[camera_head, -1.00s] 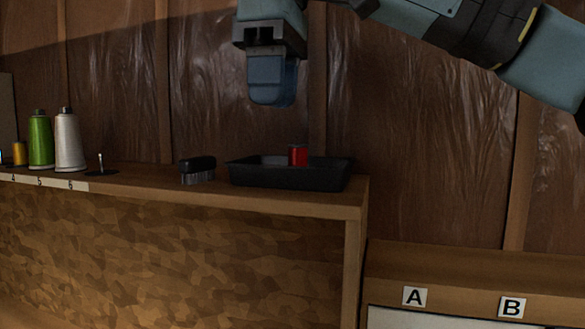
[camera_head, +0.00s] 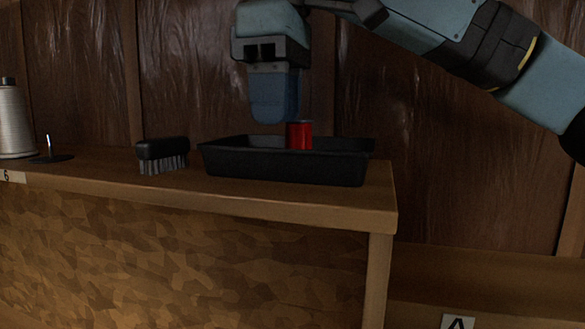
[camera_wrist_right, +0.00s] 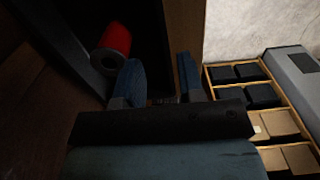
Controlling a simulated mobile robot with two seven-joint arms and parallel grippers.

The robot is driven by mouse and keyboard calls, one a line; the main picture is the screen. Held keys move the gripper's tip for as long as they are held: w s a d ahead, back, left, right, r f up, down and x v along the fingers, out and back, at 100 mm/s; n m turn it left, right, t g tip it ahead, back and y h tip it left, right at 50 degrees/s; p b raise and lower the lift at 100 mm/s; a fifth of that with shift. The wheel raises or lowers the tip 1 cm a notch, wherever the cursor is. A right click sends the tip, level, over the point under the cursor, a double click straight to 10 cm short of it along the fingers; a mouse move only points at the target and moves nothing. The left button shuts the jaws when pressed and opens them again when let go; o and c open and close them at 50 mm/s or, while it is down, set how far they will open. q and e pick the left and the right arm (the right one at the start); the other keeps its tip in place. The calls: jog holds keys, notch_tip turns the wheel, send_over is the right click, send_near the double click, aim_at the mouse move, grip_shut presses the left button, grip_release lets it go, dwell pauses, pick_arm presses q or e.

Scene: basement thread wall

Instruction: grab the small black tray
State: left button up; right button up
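The small black tray (camera_head: 285,167) is a shallow rectangular tray on the wooden ledge, close to its right end. A red spool (camera_head: 299,136) stands in it. My right gripper (camera_head: 273,117) points down just above the tray, left of the spool, and looks apart from the tray. In the right wrist view the fingers (camera_wrist_right: 160,78) are spread with nothing visible between them. That view also shows the red spool (camera_wrist_right: 114,43) inside the dark tray (camera_wrist_right: 150,28). My left gripper is not in view.
A black brush (camera_head: 162,154) lies left of the tray on the ledge (camera_head: 330,200). Farther left are a thin peg (camera_head: 50,150) and a white thread cone (camera_head: 14,120). A wooden wall stands behind. The right wrist view shows a divided wooden box (camera_wrist_right: 262,98) lower down.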

aim_at(275, 152)
jog(key=shift+f, duration=2.8)
jog(key=shift+s+a, duration=0.1)
jog(key=shift+s, duration=0.05)
grip_shut()
